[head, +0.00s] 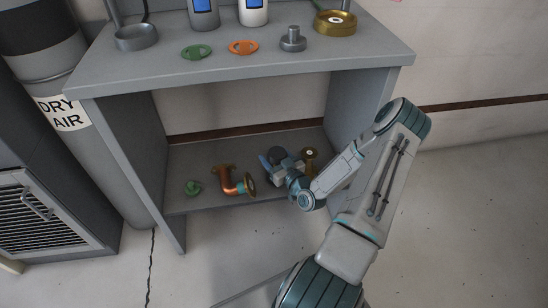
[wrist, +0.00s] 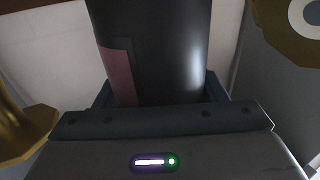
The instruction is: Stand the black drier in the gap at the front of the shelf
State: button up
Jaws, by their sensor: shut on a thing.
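The black drier (head: 277,154) is a dark cylinder above the lower shelf (head: 205,158) of the grey bench, mostly hidden by my gripper (head: 273,167). In the wrist view the drier (wrist: 175,45) fills the upper middle, with a dull red label on its left side. My gripper (wrist: 158,95) is shut around it. The drier looks roughly upright. I cannot tell whether its base touches the shelf. It is between a copper elbow pipe (head: 228,183) with a brass flange on the left and a brass fitting (head: 310,154) on the right.
A small green fitting (head: 192,188) sits at the shelf's left. Brass parts flank my gripper closely in the wrist view, at left (wrist: 25,130) and upper right (wrist: 285,30). The bench top (head: 150,72) overhangs the shelf. The right side panel (head: 350,115) is near my arm.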

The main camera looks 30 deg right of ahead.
jog(key=shift+f, duration=0.1)
jog(key=o, duration=1.4)
